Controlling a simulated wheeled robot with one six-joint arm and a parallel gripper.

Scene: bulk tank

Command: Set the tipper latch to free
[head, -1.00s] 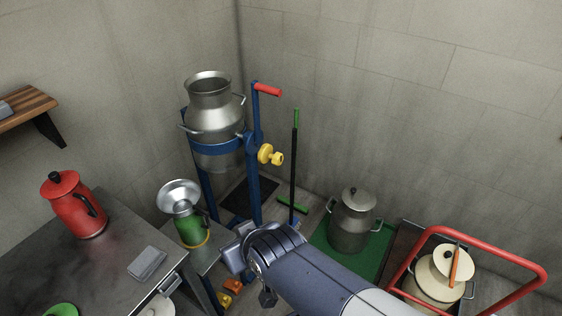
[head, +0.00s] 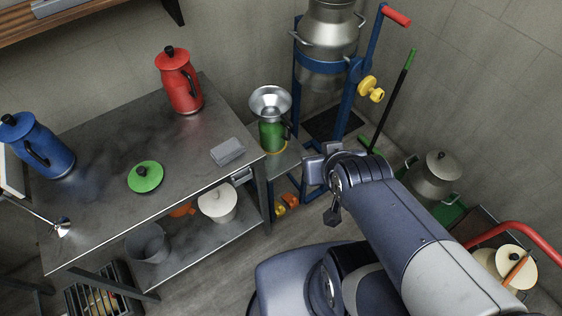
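The tipper is a blue frame (head: 346,105) holding a steel milk can (head: 328,38) in a blue ring; the can's top is cut off by the picture edge. A red-handled lever (head: 396,16) sticks out at the top of the right post. A yellow knob (head: 370,88) sits on that post below it; I cannot tell whether this knob is the latch or how it is set. My gripper (head: 332,214) hangs at the end of my arm, in front of and below the frame, apart from it. Its fingers are too small and dark to read.
A green jug with a steel funnel (head: 271,117) stands on a low stand before the tipper. A steel table (head: 105,135) with red (head: 178,80) and blue (head: 36,145) jugs is at left. A broom (head: 393,100) leans right of the tipper, near a lidded can (head: 435,177).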

